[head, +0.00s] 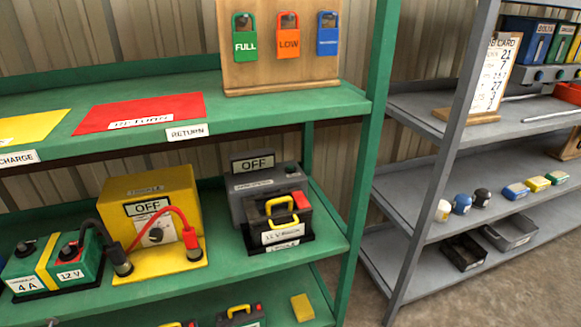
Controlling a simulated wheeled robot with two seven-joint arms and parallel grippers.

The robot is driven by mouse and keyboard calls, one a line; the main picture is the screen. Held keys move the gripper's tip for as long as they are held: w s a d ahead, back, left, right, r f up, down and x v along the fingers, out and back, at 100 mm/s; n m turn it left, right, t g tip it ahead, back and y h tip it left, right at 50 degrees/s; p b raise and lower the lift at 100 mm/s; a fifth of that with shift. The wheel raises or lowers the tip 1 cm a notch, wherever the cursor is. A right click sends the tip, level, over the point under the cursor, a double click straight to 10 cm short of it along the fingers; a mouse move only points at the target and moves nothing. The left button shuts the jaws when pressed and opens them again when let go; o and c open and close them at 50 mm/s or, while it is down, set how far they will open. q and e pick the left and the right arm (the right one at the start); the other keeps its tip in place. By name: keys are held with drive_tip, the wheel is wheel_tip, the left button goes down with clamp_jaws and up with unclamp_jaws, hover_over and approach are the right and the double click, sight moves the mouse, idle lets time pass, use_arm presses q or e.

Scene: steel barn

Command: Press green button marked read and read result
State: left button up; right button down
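I cannot make out a green button marked read. A yellow box (182,183) labelled TRICKLE, with an OFF plate and a dial, stands on the middle green shelf. Black and red clamp leads rest at its front. A grey unit (240,187) with an OFF display stands to its right, partly hidden by a black battery (276,222) marked 12 V with a yellow handle. A green 12 V battery (50,265) labelled 4 A sits at the left. Neither of my grippers is in view.
A wooden board (281,73) with FULL, LOW and blue tags stands on the upper green shelf, beside a red RETURN mat (140,111) and a yellow mat (34,127). A grey rack at right holds a job card (493,78), bins and small coloured items.

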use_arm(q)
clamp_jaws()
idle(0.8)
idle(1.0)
